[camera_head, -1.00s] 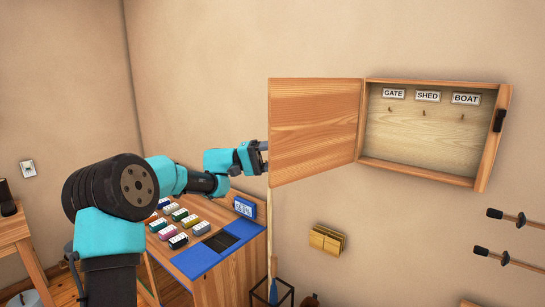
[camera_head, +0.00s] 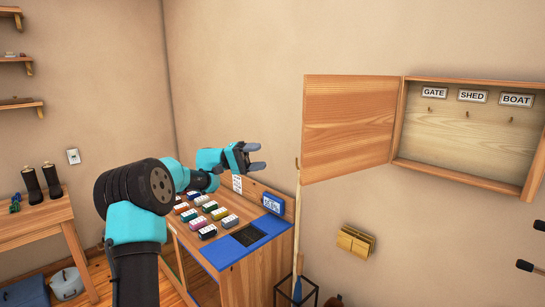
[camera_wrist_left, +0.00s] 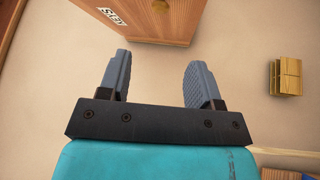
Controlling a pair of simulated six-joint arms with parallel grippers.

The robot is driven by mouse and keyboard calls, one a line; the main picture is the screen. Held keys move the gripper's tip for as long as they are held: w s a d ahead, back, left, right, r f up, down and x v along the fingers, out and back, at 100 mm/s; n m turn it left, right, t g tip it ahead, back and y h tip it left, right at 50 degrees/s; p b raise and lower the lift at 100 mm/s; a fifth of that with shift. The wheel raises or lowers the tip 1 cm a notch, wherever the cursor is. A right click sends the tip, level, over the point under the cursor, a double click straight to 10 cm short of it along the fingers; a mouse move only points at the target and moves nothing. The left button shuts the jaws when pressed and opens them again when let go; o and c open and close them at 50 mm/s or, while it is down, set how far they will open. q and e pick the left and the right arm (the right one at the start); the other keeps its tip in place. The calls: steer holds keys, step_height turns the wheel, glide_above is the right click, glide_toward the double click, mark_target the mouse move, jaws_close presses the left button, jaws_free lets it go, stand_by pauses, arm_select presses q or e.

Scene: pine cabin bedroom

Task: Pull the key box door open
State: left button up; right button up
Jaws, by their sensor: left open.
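The wooden key box (camera_head: 468,135) hangs on the wall at the right of the head view. Its door (camera_head: 348,128) is swung wide open to the left. Inside are labels reading GATE, SHED and BOAT, each above a small hook with no key on it. My left gripper (camera_head: 258,156) is open and empty, left of the door's free edge and apart from it. In the left wrist view the door (camera_wrist_left: 155,22) shows beyond the open fingers (camera_wrist_left: 160,85), with part of a KEYS label. My right gripper is not in view.
Below my left gripper stands a wooden cabinet (camera_head: 262,272) with several coloured blocks and a blue display (camera_head: 273,203). A brass-coloured wall holder (camera_head: 355,241) is below the key box. A side table (camera_head: 40,215) with boots stands at left. Wall space left of the door is clear.

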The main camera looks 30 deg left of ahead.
arm_select(q)
steer(key=shift+v, duration=1.05)
steer(key=w+d+f+n+t+y, duration=0.25)
steer(key=w+f+t, duration=0.25)
steer(key=f, duration=0.3)
steer(key=w+d+f+n+t+y, duration=0.2)
steer(key=w+d+f+n+t, duration=0.1)
steer(key=w+f+t, duration=0.35)
steer(key=s+d+f+g+y, duration=0.2)
steer(key=d+f+y, duration=0.15)
steer(key=f, duration=0.65)
steer(key=s+d+f+n+g+y, duration=0.1)
steer(key=s+d+f+y, duration=0.2)
steer(key=f, duration=0.7)
steer(key=s+d+f+g+y, duration=0.1)
steer(key=d+f+g+y, duration=0.3)
steer(key=f, duration=0.7)
steer(key=s+d+f+m+g, duration=0.2)
steer(key=s+d+f+g, duration=0.1)
steer(key=s, duration=0.7)
steer(key=s+d+f+m+g, duration=0.1)
steer(key=s+d+f+g, duration=0.2)
steer(key=s, duration=0.7)
steer(key=s+d+f+m+g, duration=0.2)
steer(key=s+d+f, duration=0.4)
steer(key=s, duration=0.4)
steer(key=shift+s+d+f+m+g+y, duration=0.2)
steer(key=shift+f+m+g+y, duration=0.15)
steer(key=shift+f+g, duration=0.45)
